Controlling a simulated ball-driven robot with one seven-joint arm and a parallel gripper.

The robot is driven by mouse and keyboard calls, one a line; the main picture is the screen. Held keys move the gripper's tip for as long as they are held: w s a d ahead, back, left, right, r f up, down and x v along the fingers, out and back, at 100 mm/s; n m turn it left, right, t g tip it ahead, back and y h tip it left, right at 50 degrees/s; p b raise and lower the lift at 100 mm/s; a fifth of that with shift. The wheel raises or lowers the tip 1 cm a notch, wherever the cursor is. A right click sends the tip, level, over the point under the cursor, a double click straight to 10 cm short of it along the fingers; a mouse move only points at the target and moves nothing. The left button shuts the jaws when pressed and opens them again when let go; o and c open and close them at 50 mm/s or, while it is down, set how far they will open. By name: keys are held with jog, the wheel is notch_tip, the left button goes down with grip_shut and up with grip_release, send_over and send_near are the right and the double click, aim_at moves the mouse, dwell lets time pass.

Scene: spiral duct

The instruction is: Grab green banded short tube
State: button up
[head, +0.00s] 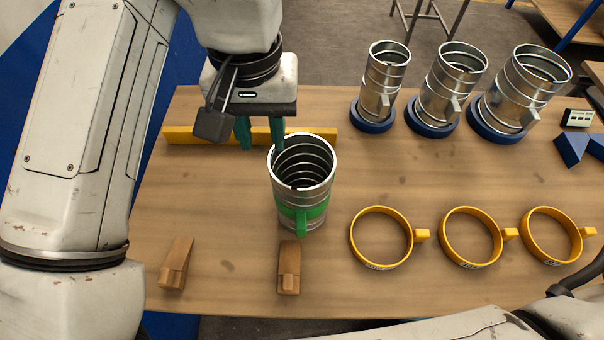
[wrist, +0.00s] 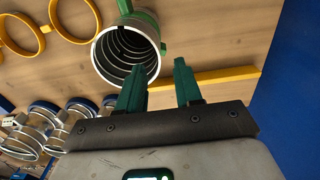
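The green banded short tube (head: 301,187) stands upright on the wooden table in the head view. It is ribbed silver metal, open at the top, with a green band and a green handle-like tab facing the near edge. It also shows in the wrist view (wrist: 128,55), where its open mouth lies just beyond the left finger. My gripper (head: 261,146) points down just behind and left of the tube. Its two teal fingers are apart with nothing between them, as the wrist view (wrist: 160,80) also shows. One finger is close to the tube's rim; I cannot tell if they touch.
Three plain silver tubes (head: 442,90) stand in blue rings at the back right. Three yellow rings (head: 381,238) lie at the front right. Two wooden blocks (head: 289,268) lie at the near left. A yellow bar (head: 190,135) lies behind my gripper. The table's left middle is clear.

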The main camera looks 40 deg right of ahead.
aim_at(269, 162)
notch_tip(269, 162, down, 10)
jog(key=shift+s+d+r+p, duration=0.15)
jog(key=shift+r+p, duration=0.1)
jog(key=shift+p, duration=0.35)
jog(key=shift+c, duration=0.2)
grip_shut()
dwell(1.1)
